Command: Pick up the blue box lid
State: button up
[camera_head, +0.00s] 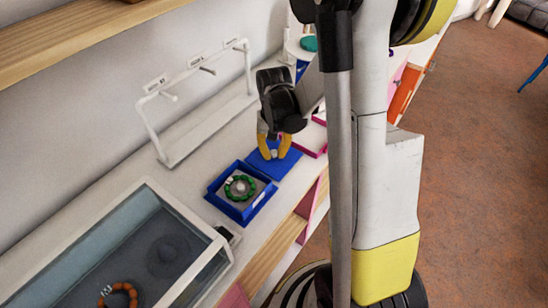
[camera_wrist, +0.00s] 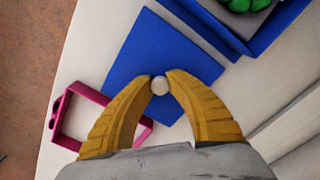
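The blue box lid (camera_head: 286,168) is a flat blue square with a small pale round knob, seen beside the open blue box (camera_head: 235,215) on the white counter. It also fills the middle of the wrist view (camera_wrist: 155,50). My gripper (camera_head: 273,156) is over the lid, its yellow fingers pointing down. In the wrist view, the fingertips (camera_wrist: 160,82) close in on both sides of the knob and appear to touch it. The lid looks level and at the counter surface; whether any gap lies under it cannot be told. The blue box holds a green bead bracelet (camera_head: 230,190).
A pink frame or tray (camera_wrist: 72,133) lies close to the lid. A white rack (camera_head: 147,112) stands behind, against the wall. A glass-topped case (camera_head: 212,242) with an orange bead bracelet is at the lower left. The counter's front edge is near the lid.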

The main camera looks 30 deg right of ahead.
grip_shut()
